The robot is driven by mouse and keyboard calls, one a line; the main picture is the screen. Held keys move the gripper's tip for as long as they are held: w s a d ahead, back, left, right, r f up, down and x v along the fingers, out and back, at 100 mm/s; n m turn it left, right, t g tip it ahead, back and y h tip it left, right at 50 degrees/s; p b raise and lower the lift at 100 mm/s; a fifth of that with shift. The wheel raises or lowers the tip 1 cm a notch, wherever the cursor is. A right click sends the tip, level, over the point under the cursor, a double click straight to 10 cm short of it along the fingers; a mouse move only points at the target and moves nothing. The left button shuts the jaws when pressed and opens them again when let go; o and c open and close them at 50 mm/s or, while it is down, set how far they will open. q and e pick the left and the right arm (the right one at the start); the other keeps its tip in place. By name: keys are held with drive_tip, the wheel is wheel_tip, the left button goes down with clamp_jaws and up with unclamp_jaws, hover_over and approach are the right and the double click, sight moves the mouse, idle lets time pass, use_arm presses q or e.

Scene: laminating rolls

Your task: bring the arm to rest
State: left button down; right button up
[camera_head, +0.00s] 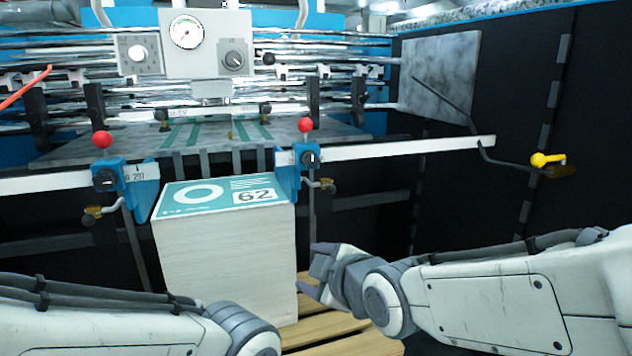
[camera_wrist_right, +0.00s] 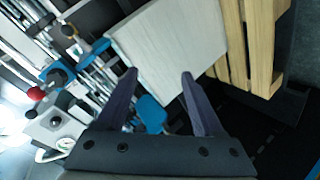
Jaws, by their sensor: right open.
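My right gripper (camera_head: 318,273) is open and empty, just right of the paper stack (camera_head: 228,255) in the head view. In the right wrist view its two dark fingers (camera_wrist_right: 160,85) stand apart with nothing between them, and the pale side of the stack (camera_wrist_right: 170,50) lies beyond. My left arm (camera_head: 110,320) comes in at the lower left; its gripper is out of the frame. The stack is a tall white block with a green and white top sheet marked 62.
The laminating machine (camera_head: 190,60) with gauge and knobs fills the back. Red-knobbed blue clamps (camera_head: 107,175) sit on its white rail (camera_head: 400,149). A yellow-handled crank (camera_head: 547,160) is at right. A wooden pallet (camera_head: 335,330) lies low by the stack.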

drive_tip(key=s+d+f+m+g+h, duration=0.2)
drive_tip(key=s+f+m+g, duration=0.35)
drive_tip(key=s, duration=0.55)
drive_tip(key=s+d+f+m+g+h, duration=0.25)
drive_tip(key=s+f+g, duration=0.45)
drive_tip(key=s, duration=0.4)
wheel_tip(320, 180, up, 14)
drive_tip(key=t+p, duration=0.1)
drive_tip(key=p, duration=1.4)
drive_tip(key=shift+s+d+m, duration=0.15)
drive_tip(key=shift+s+m, duration=0.15)
drive_tip(key=shift+s, duration=0.15)
